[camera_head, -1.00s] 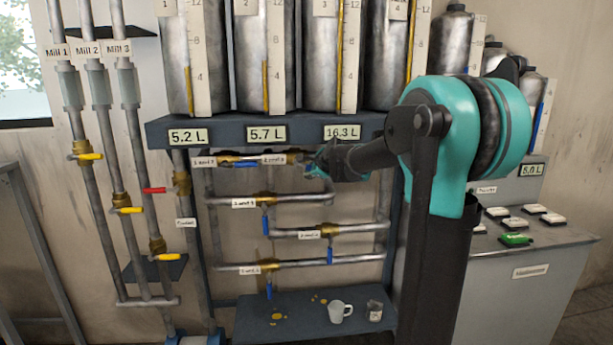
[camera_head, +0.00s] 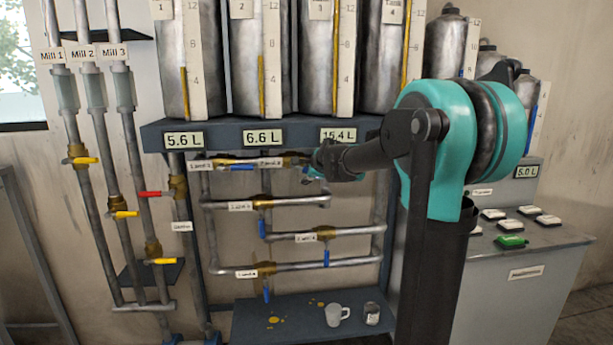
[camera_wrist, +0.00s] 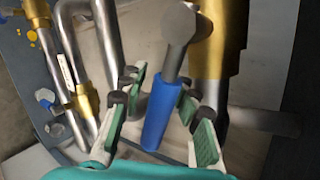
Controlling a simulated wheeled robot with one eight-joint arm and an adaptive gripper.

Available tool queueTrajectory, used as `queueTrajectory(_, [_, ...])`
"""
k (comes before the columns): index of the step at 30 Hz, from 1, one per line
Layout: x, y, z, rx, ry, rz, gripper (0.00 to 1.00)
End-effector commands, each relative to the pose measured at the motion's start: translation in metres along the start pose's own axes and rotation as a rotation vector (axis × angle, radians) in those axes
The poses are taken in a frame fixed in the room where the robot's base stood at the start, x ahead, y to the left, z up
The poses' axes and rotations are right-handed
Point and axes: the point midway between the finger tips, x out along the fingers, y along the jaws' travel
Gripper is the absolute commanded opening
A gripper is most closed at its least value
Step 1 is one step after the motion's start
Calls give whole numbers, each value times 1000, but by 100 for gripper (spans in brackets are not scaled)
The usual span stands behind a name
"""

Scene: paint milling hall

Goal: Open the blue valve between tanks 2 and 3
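The top pipe carries two brass valves; the small labels are hard to read, the right one (camera_head: 270,162) seeming to say "2 and 3". My gripper (camera_head: 312,173) is at that right valve and hides its handle in the head view. In the wrist view a blue handle (camera_wrist: 161,110) on a grey lever lies between the green-padded fingers of my gripper (camera_wrist: 160,98), with gaps visible at its sides. The handle runs nearly along the pipe beside its brass body (camera_wrist: 222,42). Displays read 6.6 L (camera_head: 263,137) under tank 2 and 15.4 L (camera_head: 338,135) under tank 3.
The left top valve's blue handle (camera_head: 242,167) lies along the pipe. Lower blue handles (camera_head: 262,228) hang down. Mill pipes with yellow handles (camera_head: 85,160) and a red handle (camera_head: 150,194) stand left. A mug (camera_head: 335,314) and jar (camera_head: 371,313) stand on the lower shelf.

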Motion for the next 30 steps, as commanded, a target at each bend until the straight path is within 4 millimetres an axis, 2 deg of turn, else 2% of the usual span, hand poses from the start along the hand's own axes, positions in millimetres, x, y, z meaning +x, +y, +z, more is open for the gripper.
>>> queueTrajectory(11, [-5, -1, 0, 1, 0, -1, 33])
queueTrajectory(24, [-60, 0, 0, 1, 0, -1, 33])
queueTrajectory(30, [-76, 0, 0, 0, 0, -1, 33])
